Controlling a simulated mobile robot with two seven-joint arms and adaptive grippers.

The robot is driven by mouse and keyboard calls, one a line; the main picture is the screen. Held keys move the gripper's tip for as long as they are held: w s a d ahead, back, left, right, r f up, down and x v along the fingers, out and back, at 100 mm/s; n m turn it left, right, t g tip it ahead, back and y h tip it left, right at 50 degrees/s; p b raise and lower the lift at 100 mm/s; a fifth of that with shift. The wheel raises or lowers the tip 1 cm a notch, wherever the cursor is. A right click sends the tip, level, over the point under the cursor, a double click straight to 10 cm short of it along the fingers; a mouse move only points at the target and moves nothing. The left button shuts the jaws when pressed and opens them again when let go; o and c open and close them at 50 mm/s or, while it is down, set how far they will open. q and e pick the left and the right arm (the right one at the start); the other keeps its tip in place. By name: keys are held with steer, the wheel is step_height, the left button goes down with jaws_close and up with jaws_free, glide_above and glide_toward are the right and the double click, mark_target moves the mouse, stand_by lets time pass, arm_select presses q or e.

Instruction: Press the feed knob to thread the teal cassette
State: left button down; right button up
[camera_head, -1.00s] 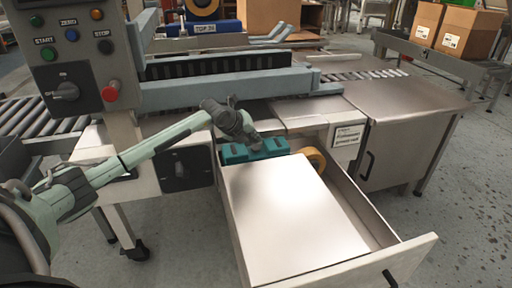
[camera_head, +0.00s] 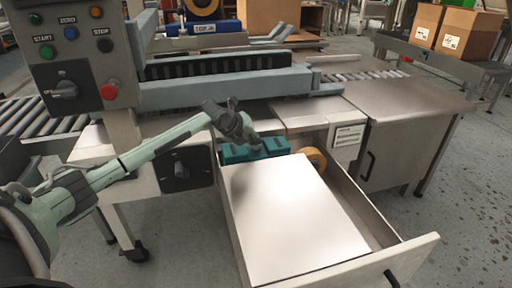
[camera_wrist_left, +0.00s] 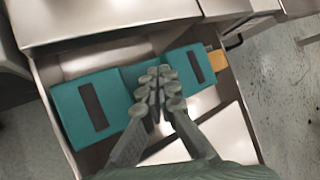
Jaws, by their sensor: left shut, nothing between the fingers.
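The teal cassette (camera_head: 277,147) lies at the back of the open drawer (camera_head: 344,267), beside a yellow-orange roll (camera_head: 314,157). In the left wrist view the cassette (camera_wrist_left: 120,95) has a dark slot in each of its two raised ends, with a lower middle between them. My left gripper (camera_head: 255,144) is shut and empty, with its fingertips over the cassette's middle. In the left wrist view the gripper (camera_wrist_left: 158,88) covers part of that middle. I cannot make out the feed knob or tell whether the fingertips touch anything. My right gripper is not in view.
A flat metal plate (camera_head: 290,215) fills much of the drawer. The worktop edge (camera_head: 305,115) and a grey-blue rail (camera_head: 220,90) stand close behind the gripper. A control panel (camera_head: 75,55) with buttons is at the left. Open floor lies to the right.

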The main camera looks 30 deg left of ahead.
mark_target(254, 148)
arm_select(q)
steer(key=shift+f+b, duration=0.7)
steer(key=shift+f, duration=0.25)
stand_by(0.5)
stand_by(0.3)
steer(key=shift+r+p, duration=0.75)
steer(key=shift+r, duration=0.55)
steer(key=shift+r, duration=0.1)
steer(key=shift+r+p, duration=1.35)
steer(key=shift+r, duration=1.15)
steer(key=shift+f, duration=0.1)
